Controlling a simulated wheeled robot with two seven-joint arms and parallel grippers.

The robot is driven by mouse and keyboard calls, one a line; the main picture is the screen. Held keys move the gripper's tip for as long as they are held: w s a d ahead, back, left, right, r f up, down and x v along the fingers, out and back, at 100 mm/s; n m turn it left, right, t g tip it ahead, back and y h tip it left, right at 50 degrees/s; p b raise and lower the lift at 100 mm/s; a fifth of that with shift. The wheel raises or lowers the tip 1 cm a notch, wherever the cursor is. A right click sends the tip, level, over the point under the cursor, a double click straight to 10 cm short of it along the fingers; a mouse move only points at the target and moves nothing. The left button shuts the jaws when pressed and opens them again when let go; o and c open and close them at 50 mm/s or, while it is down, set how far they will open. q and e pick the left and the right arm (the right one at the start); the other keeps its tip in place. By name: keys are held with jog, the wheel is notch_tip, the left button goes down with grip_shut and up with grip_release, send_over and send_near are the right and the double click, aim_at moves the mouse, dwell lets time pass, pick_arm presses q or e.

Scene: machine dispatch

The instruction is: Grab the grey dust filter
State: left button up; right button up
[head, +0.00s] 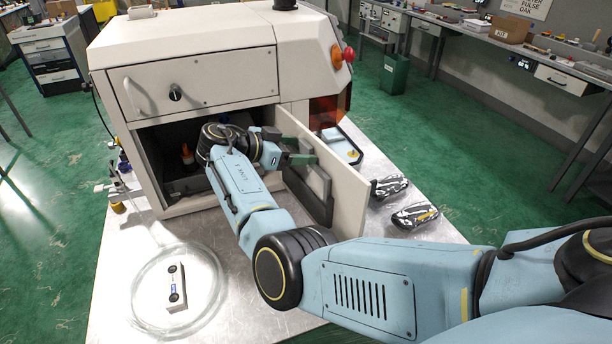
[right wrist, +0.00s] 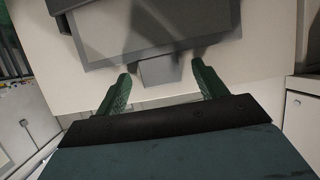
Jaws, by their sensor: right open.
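The grey dust filter (head: 319,183) is a flat grey panel on the inner face of the machine's open door (head: 350,195). A darker holder (head: 294,187) is around its lower part. In the right wrist view the filter (right wrist: 150,50) fills the upper middle, with a small grey tab (right wrist: 160,71) on its edge. My right gripper (head: 303,150) has green fingers and is open at the filter's upper edge. In the right wrist view its fingertips (right wrist: 161,72) stand on either side of the tab, with gaps on both sides. My left gripper is out of view.
The machine (head: 200,75) stands on a metal table (head: 255,318), its lower compartment open behind my right arm. A round clear dish (head: 143,315) with a small white device (head: 176,287) lies front left. Two patterned objects (head: 390,187) (head: 414,215) and a blue-edged tray (head: 340,146) lie right of the door.

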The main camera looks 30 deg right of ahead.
jog(key=shift+c, duration=0.4)
jog(key=c, duration=1.2)
jog(key=shift+c, duration=0.4)
jog(key=shift+r, duration=0.15)
